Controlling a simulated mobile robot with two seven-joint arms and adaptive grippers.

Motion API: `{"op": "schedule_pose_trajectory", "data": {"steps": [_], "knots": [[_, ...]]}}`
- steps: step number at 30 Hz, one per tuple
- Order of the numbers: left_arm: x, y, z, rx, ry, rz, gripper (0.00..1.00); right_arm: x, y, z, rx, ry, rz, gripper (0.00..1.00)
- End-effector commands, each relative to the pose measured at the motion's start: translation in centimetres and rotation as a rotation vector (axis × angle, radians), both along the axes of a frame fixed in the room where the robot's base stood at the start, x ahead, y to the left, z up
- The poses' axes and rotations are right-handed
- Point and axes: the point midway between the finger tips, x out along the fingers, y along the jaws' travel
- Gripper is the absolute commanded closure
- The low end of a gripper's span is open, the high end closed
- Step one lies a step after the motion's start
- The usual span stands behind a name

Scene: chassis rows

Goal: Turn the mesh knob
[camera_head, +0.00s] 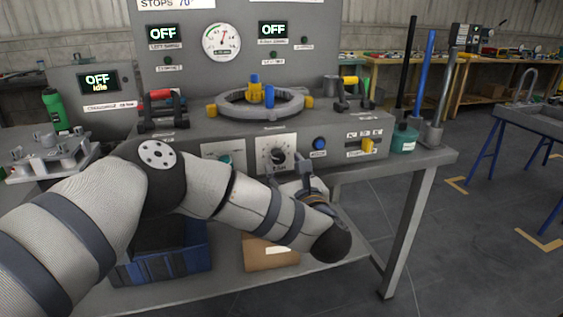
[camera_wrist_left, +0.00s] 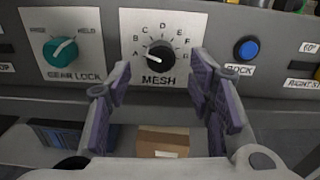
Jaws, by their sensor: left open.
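The mesh knob (camera_wrist_left: 160,56) is a black round knob on a white plate marked MESH, with letters from A to G around it. Its pale pointer mark seems to face left, towards the A and B side; the exact letter is hard to tell. In the head view the knob (camera_head: 277,157) sits on the front face of the bench machine. My left gripper (camera_wrist_left: 159,84) is open and empty, its two purple-grey fingers spread to either side below the knob, not visibly touching it. In the head view the left gripper (camera_head: 289,180) is partly hidden by my own forearm. My right gripper is not in view.
Left of the mesh plate is a teal gear lock knob (camera_wrist_left: 60,51). To its right is a blue dock button (camera_wrist_left: 246,50), then a yellow-handled slider (camera_head: 368,146). Above stands a grey ring with yellow knobs (camera_head: 261,110). A cardboard box (camera_head: 270,252) lies on the lower shelf.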

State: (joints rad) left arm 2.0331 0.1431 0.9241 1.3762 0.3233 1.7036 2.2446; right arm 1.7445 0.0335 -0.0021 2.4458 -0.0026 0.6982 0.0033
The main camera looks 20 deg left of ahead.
Motion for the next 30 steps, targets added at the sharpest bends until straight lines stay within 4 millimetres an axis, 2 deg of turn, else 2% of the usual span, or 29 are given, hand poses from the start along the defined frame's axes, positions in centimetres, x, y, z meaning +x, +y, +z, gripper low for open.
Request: {"op": "schedule_pose_trajectory", "data": {"steps": [3, 6, 16, 17, 23, 30], "knots": [[2.1, 1.5, -0.2, 0.001, 0.001, 0.002, 0.52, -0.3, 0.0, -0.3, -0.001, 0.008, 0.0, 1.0], [3.3, 2.2, -0.2, 0.002, 0.003, 0.0, 0.52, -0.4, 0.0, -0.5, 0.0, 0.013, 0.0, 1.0], [4.0, 2.6, -0.1, 0.002, 0.002, -0.002, 0.52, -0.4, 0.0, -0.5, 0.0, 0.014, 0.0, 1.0], [4.0, 2.6, -0.1, 0.003, 0.003, -0.003, 0.55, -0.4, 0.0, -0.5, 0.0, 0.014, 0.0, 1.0], [4.0, 2.6, -0.1, 0.003, 0.003, -0.003, 1.0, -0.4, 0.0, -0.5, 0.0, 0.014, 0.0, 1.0], [3.9, 2.6, -0.1, 0.01, 0.009, -0.003, 1.0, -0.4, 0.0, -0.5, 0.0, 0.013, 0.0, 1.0]]}}
